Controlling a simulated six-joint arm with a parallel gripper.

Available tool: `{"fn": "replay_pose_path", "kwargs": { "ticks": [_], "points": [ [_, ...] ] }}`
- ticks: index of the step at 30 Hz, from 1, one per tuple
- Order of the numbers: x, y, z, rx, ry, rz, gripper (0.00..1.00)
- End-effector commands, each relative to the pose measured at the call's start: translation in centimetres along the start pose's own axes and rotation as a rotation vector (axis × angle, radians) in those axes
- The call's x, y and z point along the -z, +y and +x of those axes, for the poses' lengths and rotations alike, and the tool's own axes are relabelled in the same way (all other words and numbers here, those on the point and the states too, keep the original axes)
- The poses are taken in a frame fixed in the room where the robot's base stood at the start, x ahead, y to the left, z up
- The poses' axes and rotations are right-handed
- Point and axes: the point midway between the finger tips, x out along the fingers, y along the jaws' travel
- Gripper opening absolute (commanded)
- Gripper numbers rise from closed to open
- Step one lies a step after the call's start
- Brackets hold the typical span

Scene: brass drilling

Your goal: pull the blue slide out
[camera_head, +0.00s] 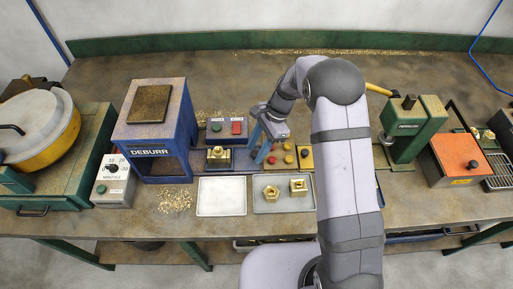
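A blue slide (209,166) appears low at the bench middle, right of the DEBURR machine, with a brass block (219,154) on it. I cannot tell how far it is out. My gripper (257,148) points down just right of the brass block, apart from it as far as I can see. Blue parts around my fingertips blend with them, so I cannot tell whether they are open or shut, or touching anything.
The blue DEBURR machine (151,158) stands left. A control box (227,130) with green and red buttons is behind the brass block. In front are an empty white tray (222,196) and a grey tray (284,205) with two brass parts. A green press (412,130) stands right.

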Motion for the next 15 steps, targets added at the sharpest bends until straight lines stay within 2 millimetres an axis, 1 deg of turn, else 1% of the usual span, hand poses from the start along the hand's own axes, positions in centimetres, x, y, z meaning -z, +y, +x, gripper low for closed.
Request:
{"fn": "replay_pose_path", "kwargs": {
  "ticks": [4,7,11,15],
  "points": [
    [0.0,0.0,-0.1,0.000,0.000,0.000,0.39],
    [0.1,-0.1,-0.8,0.003,0.001,0.000,0.39],
    [0.1,-0.1,-2.2,0.004,0.001,0.000,0.39],
    [0.1,-0.1,-4.2,0.005,0.002,0.000,0.39]
  ]
}}
